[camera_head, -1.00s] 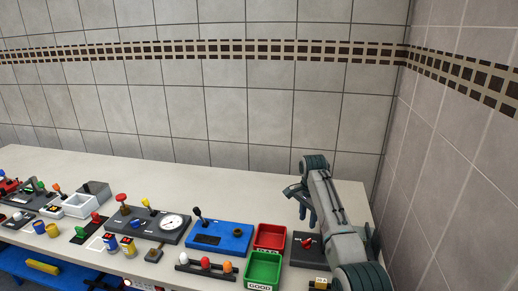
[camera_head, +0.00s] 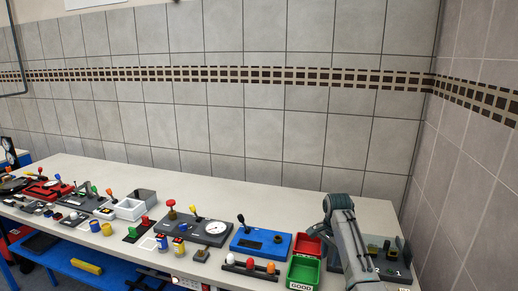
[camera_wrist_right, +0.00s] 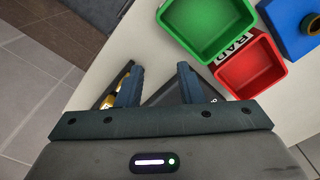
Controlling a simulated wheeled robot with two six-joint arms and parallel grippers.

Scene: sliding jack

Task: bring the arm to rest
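My right arm stands at the right end of the table in the head view, bent with its upper joint above the green and red trays' right side. My right gripper (camera_wrist_right: 160,84) is open in the wrist view, with nothing between its two blue fingers. Below it lies a dark panel partly hidden by the fingers. In the head view this dark panel (camera_head: 396,272), with small upright parts, is partly behind my arm. The fingers are hard to make out in the head view. My left gripper is not in view.
The green tray (camera_head: 304,272) and red tray (camera_head: 307,245) sit beside my right arm, with a blue box (camera_head: 261,243) to their left. A grey gauge panel (camera_head: 190,228) and several small devices line the table (camera_head: 250,193). The table's back strip is clear; tiled walls stand behind and right.

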